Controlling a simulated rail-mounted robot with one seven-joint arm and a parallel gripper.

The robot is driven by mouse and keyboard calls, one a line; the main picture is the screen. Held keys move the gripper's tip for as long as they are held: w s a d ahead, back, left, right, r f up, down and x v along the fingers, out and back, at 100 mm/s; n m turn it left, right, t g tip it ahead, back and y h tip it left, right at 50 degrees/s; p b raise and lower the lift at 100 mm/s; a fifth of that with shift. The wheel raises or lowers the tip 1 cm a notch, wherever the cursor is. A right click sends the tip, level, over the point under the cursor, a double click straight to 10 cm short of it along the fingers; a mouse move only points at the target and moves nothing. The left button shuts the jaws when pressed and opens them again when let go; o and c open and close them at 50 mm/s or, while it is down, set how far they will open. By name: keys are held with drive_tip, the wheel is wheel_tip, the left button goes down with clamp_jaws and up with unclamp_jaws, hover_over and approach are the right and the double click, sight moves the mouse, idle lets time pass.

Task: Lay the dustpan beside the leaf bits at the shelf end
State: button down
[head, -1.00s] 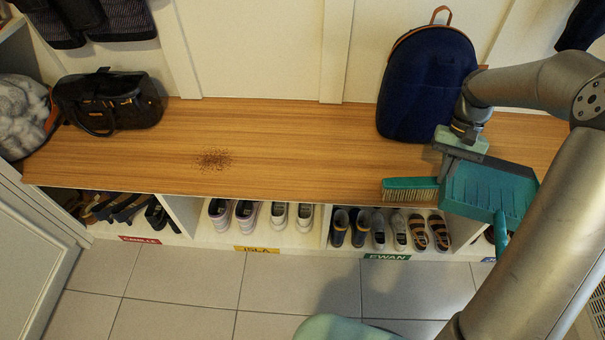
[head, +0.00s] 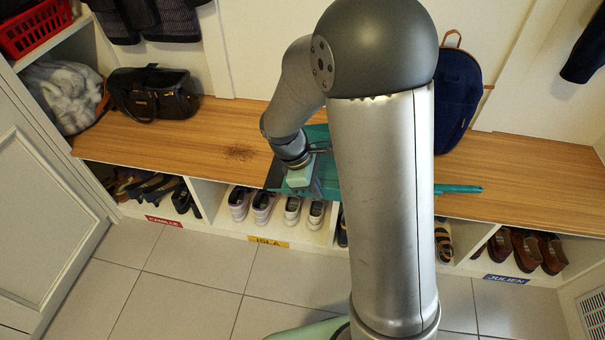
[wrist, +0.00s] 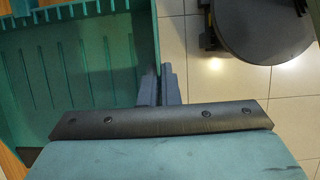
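The teal dustpan (head: 320,140) is at the shelf's front part, just right of the brown leaf bits (head: 240,153). Its handle (head: 460,189) sticks out to the right of my arm, and my arm hides its middle. My gripper (head: 303,170) is over its left part. In the wrist view my gripper's fingers (wrist: 160,85) are closed on the side wall of the dustpan (wrist: 80,60). I cannot tell whether the dustpan touches the shelf or hangs a little above it. The hand brush is hidden behind my arm.
The wooden shelf (head: 540,185) is bare at the right. A black bag (head: 153,92) and a grey fluffy item (head: 62,97) stand at its left end, a blue backpack (head: 457,100) behind my arm. Shoes fill the cubbies below. A red basket (head: 35,28) is at upper left.

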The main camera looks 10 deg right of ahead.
drive_tip(key=w+f, duration=0.1)
drive_tip(key=w, duration=0.1)
drive_tip(key=w+f+b, duration=0.1)
drive_tip(key=w, duration=0.1)
drive_tip(key=w+f, duration=0.1)
drive_tip(key=w, duration=0.2)
drive_tip(key=shift+f+b, duration=0.35)
drive_tip(key=shift+b, duration=0.05)
drive_tip(key=w+f+b, duration=0.3)
drive_tip(key=w+f, duration=0.1)
drive_tip(key=f, duration=0.4)
drive_tip(key=shift+w, duration=0.2)
drive_tip(key=shift+f+b, duration=0.2)
drive_tip(key=shift+b, duration=0.1)
drive_tip(key=c, duration=1.7)
unclamp_jaws()
